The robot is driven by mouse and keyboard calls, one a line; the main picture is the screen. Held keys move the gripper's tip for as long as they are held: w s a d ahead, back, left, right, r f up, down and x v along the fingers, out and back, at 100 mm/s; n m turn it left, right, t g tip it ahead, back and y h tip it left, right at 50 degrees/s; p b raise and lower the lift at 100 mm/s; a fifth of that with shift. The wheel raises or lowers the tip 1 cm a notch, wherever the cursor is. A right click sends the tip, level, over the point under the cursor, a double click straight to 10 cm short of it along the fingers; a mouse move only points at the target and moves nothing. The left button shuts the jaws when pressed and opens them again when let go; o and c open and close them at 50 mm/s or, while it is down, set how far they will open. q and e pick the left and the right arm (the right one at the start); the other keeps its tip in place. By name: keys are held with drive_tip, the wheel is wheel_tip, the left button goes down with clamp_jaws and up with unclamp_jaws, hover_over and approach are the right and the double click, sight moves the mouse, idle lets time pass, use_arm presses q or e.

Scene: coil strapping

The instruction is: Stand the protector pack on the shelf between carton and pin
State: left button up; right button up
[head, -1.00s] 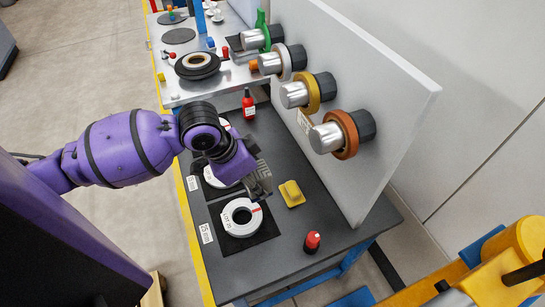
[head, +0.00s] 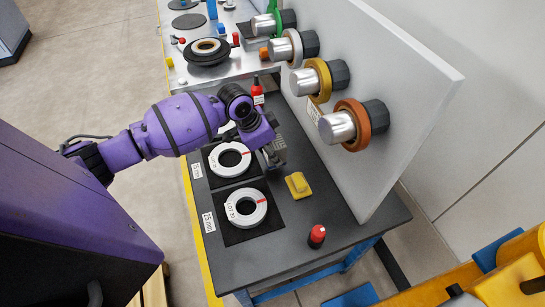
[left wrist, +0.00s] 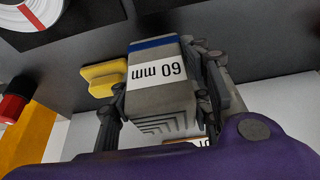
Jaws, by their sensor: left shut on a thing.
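My left gripper (head: 270,153) is shut on the protector pack, above the dark bench. In the left wrist view, the pack (left wrist: 160,72) is a grey stack with a blue band and a white label reading "60 mm", upside down in the picture. The fingers (left wrist: 165,92) flank the pack on both sides. In the head view the pack is mostly hidden at the gripper. Steel pins with coloured rings stick out of the upright panel; the nearest pin (head: 337,127) has an orange-brown ring. I cannot make out the carton or the shelf. My right gripper is not in view.
White coils lie on black mats, one (head: 230,160) beside the gripper and one (head: 246,207) nearer. The upright panel (head: 400,110) bounds the right side.

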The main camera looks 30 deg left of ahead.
use_arm(q)
drive_tip(key=shift+f, duration=1.45)
drive_tip(key=shift+f, duration=0.1)
drive_tip(key=o, duration=1.3)
drive_tip(key=shift+f, duration=0.1)
drive_tip(key=shift+o, duration=0.2)
